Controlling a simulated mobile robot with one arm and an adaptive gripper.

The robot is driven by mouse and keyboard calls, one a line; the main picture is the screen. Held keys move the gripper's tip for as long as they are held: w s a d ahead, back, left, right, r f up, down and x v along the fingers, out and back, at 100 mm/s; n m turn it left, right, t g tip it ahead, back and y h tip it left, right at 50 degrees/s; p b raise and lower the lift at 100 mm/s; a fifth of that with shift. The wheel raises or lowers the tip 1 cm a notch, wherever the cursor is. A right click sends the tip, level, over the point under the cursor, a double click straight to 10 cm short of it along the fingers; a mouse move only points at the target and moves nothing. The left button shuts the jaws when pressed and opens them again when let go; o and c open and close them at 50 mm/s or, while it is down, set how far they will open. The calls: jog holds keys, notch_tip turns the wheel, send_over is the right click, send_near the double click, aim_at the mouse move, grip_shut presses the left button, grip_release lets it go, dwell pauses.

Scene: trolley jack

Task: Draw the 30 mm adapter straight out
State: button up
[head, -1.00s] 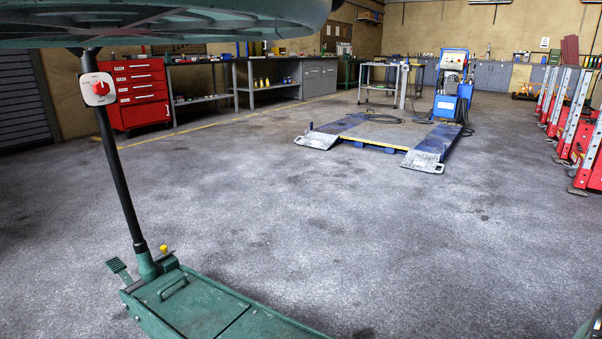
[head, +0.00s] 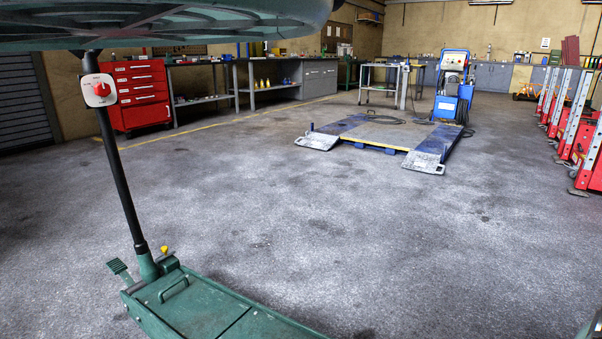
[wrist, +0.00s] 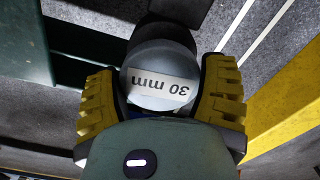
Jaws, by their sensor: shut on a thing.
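The 30 mm adapter (wrist: 160,75) is a grey round piece with a white "30 mm" label, seen in the wrist view. My gripper (wrist: 160,92) has its two yellow-padded fingers closed on it, one on each side. The far side of the adapter is hidden, and I cannot tell whether it still sits in a holder. The green trolley jack (head: 215,305) stands in the lower left of the head view, with its black handle rising to a white box with a red knob (head: 100,90). My gripper is not visible in the head view.
A dark green post or beam (wrist: 20,45) lies at the left of the wrist view, and a yellow bar (wrist: 285,115) at the right. In the head view a low lift platform (head: 375,135) stands further back. The grey floor between is clear.

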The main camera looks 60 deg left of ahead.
jog(key=shift+r+p, duration=0.6)
jog(key=shift+r, duration=0.2)
jog(key=shift+c, duration=0.5)
jog(key=shift+w+d+r+p, duration=0.1)
jog(key=shift+d+r+p, duration=0.05)
jog(key=shift+r+p, duration=0.2)
grip_shut()
jog(key=shift+r+p, duration=1.5)
jog(key=shift+r, duration=0.35)
jog(key=shift+c, duration=1.8)
grip_release()
jog(key=o, duration=0.3)
jog(key=shift+o, duration=0.2)
